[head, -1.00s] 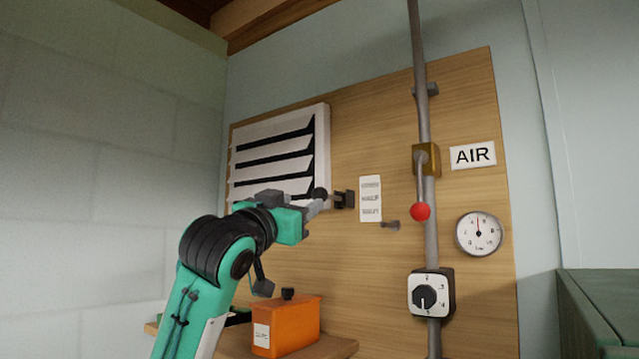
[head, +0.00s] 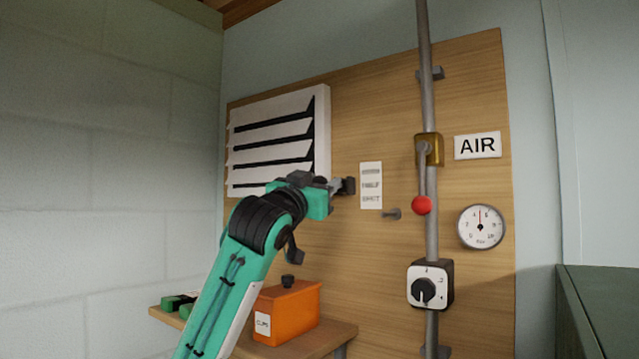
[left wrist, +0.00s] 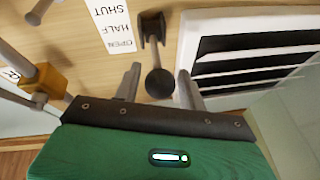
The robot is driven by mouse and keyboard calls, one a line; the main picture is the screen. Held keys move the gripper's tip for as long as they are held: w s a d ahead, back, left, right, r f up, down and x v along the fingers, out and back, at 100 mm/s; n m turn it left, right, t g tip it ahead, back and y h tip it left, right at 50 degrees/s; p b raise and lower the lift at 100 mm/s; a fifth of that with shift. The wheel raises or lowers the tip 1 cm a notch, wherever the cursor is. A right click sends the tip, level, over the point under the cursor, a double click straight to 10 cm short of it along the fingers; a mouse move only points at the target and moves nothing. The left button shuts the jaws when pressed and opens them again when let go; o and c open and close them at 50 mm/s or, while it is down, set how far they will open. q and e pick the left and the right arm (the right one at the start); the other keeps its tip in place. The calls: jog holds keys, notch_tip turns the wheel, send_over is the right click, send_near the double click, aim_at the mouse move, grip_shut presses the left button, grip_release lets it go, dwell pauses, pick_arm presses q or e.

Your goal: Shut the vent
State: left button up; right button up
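The white vent (head: 322,140) is on the wooden board at the left; dark gaps show between its slats. Its dark lever bracket (head: 348,186) is at the vent's lower right corner. In the left wrist view, which is upside down, the lever's round black knob (left wrist: 159,83) sticks out from the bracket (left wrist: 153,28). My left gripper (left wrist: 159,88) is open, one finger on each side of the knob with a gap to each. In the head view this gripper (head: 338,187) is at the bracket and hides the knob. My right gripper is not in view.
A label (head: 371,186) reading OPEN, HALF, SHUT is right of the bracket, with a grey peg (head: 392,213) below. Farther right are a pipe (head: 424,90), a red-knobbed valve lever (head: 421,204), a dial and a gauge. An orange box (head: 287,312) stands on a shelf below.

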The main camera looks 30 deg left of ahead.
pick_arm(q)
grip_shut()
jog(key=shift+w+d+f+n+t+b, duration=0.15)
jog(key=shift+f+t+b, duration=0.5)
jog(key=shift+b, duration=0.85)
jog(key=shift+w+a+f+n+t+b, duration=0.1)
jog(key=shift+w+f+t+b, duration=0.2)
jog(key=shift+f+b, duration=0.95)
jog(key=shift+w+d+f+n+t+b, duration=0.15)
jog(key=shift+f+t+b, duration=0.4)
jog(key=shift+b, duration=1.2)
jog(key=shift+o, duration=0.3)
grip_release()
jog(key=shift+o, duration=1.1)
jog(key=shift+w, duration=0.2)
jog(key=shift+s, duration=0.1)
